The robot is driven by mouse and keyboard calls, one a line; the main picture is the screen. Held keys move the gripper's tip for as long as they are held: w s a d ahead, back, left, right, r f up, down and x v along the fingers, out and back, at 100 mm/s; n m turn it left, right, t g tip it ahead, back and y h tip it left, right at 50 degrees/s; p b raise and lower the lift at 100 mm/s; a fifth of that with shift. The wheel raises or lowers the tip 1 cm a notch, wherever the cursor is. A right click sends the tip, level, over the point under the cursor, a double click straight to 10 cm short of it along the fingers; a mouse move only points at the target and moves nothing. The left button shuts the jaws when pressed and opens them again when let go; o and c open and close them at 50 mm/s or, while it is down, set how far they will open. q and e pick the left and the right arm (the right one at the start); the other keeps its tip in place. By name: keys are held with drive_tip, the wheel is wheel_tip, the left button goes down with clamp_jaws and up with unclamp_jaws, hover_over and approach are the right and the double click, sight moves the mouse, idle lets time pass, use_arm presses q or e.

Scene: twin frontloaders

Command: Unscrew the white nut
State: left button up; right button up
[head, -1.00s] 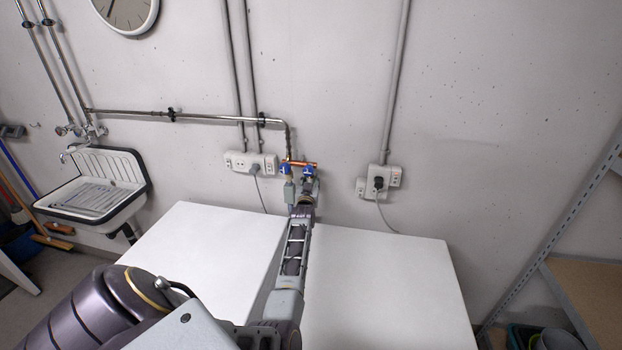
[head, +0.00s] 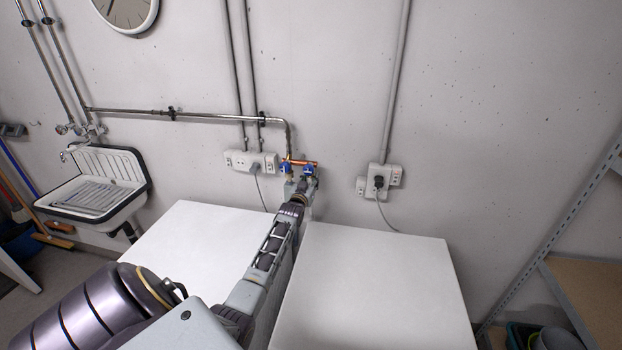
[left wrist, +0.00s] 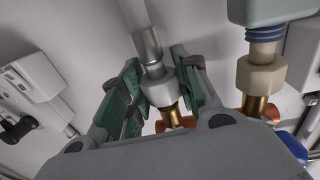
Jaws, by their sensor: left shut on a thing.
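The white nut (left wrist: 160,88) sits on a brass threaded outlet, with a grey metallic hose end running up from it in the left wrist view. My left gripper (left wrist: 158,90) has its green-padded fingers on both sides of this nut and is shut on it. A second, beige nut (left wrist: 261,76) on another brass outlet is to the right, below a ribbed blue collar and a grey-green block. In the head view my left gripper (head: 302,186) is at the blue-handled valves (head: 309,169) below the copper pipe. The nut is hidden there. My right gripper is not in view.
Two white machine tops (head: 372,285) stand below the valves, with my left arm reaching over the gap between them. A socket strip (head: 250,162) and a plugged outlet (head: 379,181) are on the wall. A sink (head: 95,187) is at left, a shelf (head: 590,300) at right.

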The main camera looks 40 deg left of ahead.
use_arm(q)
drive_tip(key=shift+r+m+t+h, duration=0.1)
drive_tip(key=shift+m+t+h, duration=0.25)
drive_tip(key=shift+h, duration=0.25)
drive_tip(key=shift+r+m+h, duration=0.15)
drive_tip(key=shift+m+h, duration=0.1)
drive_tip(key=shift+h, duration=0.05)
drive_tip(key=shift+d+f+m+t+h+b, duration=0.1)
drive_tip(key=shift+f+m+t+h+b, duration=0.1)
drive_tip(key=shift+m+h+b, duration=0.35)
drive_tip(key=shift+f+m+t+h+b, duration=0.15)
drive_tip(key=shift+m+h+b, duration=0.2)
drive_tip(key=shift+h+b, duration=0.4)
drive_tip(key=o, duration=0.9)
drive_tip(key=shift+d+r, duration=0.1)
drive_tip(key=shift+r+n+y+p, duration=0.1)
drive_tip(key=shift+n+y+p, duration=0.3)
drive_tip(key=shift+p, duration=0.3)
drive_tip(key=shift+y+p, duration=0.3)
drive_tip(key=shift+y, duration=0.1)
drive_tip(key=shift+n+y, duration=0.5)
